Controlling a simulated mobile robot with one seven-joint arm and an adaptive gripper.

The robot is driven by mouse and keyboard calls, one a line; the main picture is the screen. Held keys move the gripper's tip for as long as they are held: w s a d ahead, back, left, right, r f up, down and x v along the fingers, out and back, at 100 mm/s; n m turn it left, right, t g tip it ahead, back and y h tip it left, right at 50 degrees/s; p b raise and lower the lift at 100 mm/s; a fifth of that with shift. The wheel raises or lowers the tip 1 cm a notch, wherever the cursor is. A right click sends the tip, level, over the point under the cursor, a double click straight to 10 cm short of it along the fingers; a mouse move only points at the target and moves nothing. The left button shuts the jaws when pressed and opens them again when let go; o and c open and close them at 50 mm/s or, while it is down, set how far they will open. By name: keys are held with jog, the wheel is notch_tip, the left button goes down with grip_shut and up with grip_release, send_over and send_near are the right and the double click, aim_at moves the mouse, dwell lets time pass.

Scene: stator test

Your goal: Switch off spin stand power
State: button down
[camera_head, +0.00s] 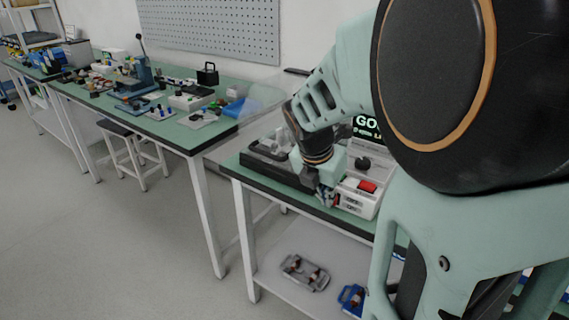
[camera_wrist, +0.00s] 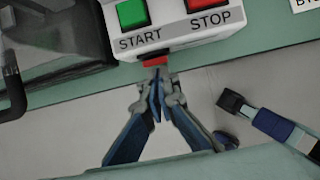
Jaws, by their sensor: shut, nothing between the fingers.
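The white control box (camera_head: 357,203) sits at the front edge of the green bench on the right, beside the dark spin stand base (camera_head: 262,170). In the wrist view, the box (camera_wrist: 172,38) has a green START button (camera_wrist: 132,13) and a red STOP button (camera_wrist: 200,4). A small red switch (camera_wrist: 155,61) in a dark surround is low on its front face. My gripper (camera_wrist: 158,78) is shut and empty, its fingertips right at this switch; I cannot tell whether they touch. In the head view my gripper (camera_head: 327,197) is left of the box's front, partly blurred into it.
A lower shelf (camera_head: 278,262) under the bench holds a grey tray (camera_head: 304,272) and a blue item (camera_head: 351,298). A longer bench (camera_head: 180,132) with many tools stands at the left. A dark bent handle (camera_wrist: 12,90) is at the wrist view's left.

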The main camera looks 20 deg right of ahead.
jog(key=p, duration=0.4)
jog(key=shift+w+d+r+g+y, duration=0.1)
jog(key=shift+w+d+g+y, duration=0.2)
jog(key=shift+y, duration=0.1)
jog(key=shift+r, duration=0.1)
jog(key=shift+r+p, duration=0.75)
jog(key=shift+p, duration=0.15)
jog(key=shift+a, duration=0.15)
